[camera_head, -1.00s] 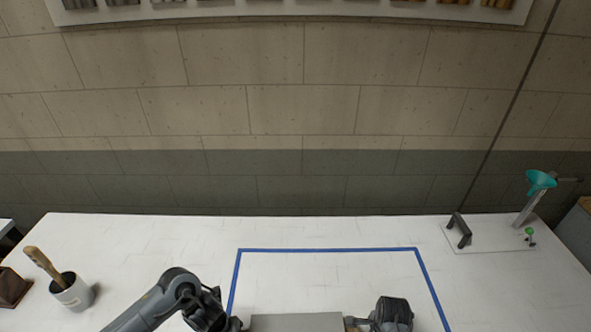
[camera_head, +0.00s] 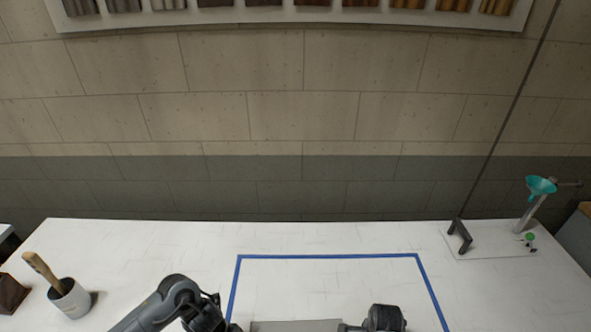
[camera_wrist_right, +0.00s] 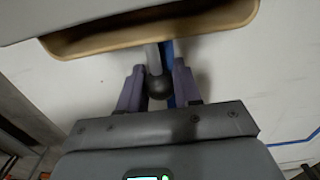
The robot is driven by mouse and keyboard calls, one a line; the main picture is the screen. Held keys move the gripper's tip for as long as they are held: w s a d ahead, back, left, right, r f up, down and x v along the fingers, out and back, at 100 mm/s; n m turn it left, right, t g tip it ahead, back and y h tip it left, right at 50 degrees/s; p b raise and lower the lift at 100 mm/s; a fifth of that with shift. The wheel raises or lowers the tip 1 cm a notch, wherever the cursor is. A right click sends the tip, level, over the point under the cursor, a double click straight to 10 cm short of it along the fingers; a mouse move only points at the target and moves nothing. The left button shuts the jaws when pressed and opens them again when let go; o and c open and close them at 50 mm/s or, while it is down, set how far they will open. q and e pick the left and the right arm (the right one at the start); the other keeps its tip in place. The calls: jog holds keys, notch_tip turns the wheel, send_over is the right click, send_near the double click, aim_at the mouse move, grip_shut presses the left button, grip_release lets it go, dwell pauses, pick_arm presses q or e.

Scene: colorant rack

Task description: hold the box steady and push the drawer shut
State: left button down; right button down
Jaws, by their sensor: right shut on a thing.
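The grey box (camera_head: 297,326) is at the bottom edge of the head view, inside the blue outline; only a strip of its top shows. My left gripper (camera_head: 234,328) is at the box's left side, mostly cut off, and its jaws cannot be made out. My right gripper (camera_head: 346,327) is at the box's right side. In the right wrist view, its two purple fingers (camera_wrist_right: 159,88) are shut around a dark round knob (camera_wrist_right: 157,88) on a grey stem. Beyond the knob is a tan-edged part (camera_wrist_right: 150,36), apparently the drawer; how far it stands open is hidden.
Blue tape (camera_head: 325,256) outlines the work area on the white table (camera_head: 150,245). A cup with a wooden-handled tool (camera_head: 68,299) stands at left. A stand with a teal funnel (camera_head: 541,186) is at back right. The table behind the box is clear.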

pick_arm(q)
jog(key=shift+d, duration=0.1)
pick_arm(e)
jog(key=shift+a, duration=0.25)
jog(key=shift+a, duration=0.9)
jog(key=c, duration=0.7)
grip_release()
jog(key=shift+d, duration=0.1)
jog(key=shift+r, duration=0.1)
jog(key=shift+r, duration=0.3)
notch_tip(320, 180, up, 11)
jog(key=shift+r, duration=0.15)
